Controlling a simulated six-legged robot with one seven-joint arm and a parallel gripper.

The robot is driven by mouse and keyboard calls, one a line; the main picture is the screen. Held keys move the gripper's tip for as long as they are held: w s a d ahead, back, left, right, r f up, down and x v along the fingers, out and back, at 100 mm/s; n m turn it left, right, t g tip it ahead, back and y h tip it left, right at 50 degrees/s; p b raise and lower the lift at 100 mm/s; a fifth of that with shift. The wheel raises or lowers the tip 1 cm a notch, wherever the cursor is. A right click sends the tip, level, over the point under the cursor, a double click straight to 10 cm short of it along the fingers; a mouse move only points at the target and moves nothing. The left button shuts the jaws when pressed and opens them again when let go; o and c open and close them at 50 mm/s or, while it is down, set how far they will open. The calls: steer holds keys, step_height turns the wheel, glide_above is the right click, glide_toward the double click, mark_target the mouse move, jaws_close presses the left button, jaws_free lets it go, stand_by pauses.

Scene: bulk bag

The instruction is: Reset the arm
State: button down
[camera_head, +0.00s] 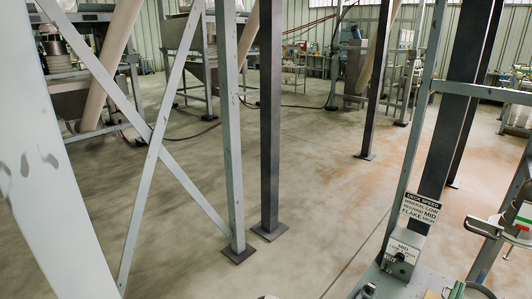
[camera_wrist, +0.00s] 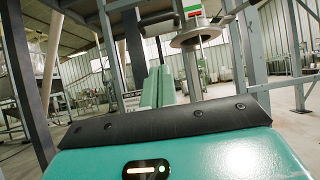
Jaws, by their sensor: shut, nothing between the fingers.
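My gripper is not recognisable in either view, so its fingers and their position stay hidden. The wrist view is filled at the bottom by a smooth teal body with a dark bolted edge strip and a small lit indicator, which looks like part of my own robot. Two teal bars stand up behind the strip; I cannot tell what they belong to. The head view does not show my arm clearly. The task names no other object.
In the head view, grey steel posts and braces (camera_head: 230,130) and a dark column (camera_head: 270,120) stand close by. A control box (camera_head: 403,252) sits below a deck speed sign (camera_head: 420,208) at right. Concrete floor (camera_head: 320,190) is open mid-picture.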

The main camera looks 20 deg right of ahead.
steer(key=w+a+f+m+g+y, duration=0.15)
steer(key=f+m+g+y, duration=0.25)
steer(key=f+m+g, duration=0.4)
steer(key=w+a+f+m+g+y, duration=0.1)
steer(key=a+f+m+g+y, duration=0.15)
steer(key=f+m, duration=0.6)
steer(key=w+a+r+m+t+y, duration=0.2)
steer(key=w+a+m+y, duration=0.25)
steer(key=w+a, duration=0.35)
steer(key=w+a+r+m+t+y, duration=0.1)
steer(key=w+a+r+m+y, duration=0.2)
steer(key=w+a+y, duration=0.5)
steer(key=a+r+t+y, duration=0.1)
steer(key=a+r, duration=0.6)
steer(key=a, duration=0.3)
steer(key=a+r+t+y, duration=0.1)
steer(key=a+r+y, duration=0.1)
steer(key=a+r, duration=0.6)
steer(key=s+a+r, duration=1.1)
steer(key=s+r, duration=0.2)
steer(key=shift+s+n, duration=0.4)
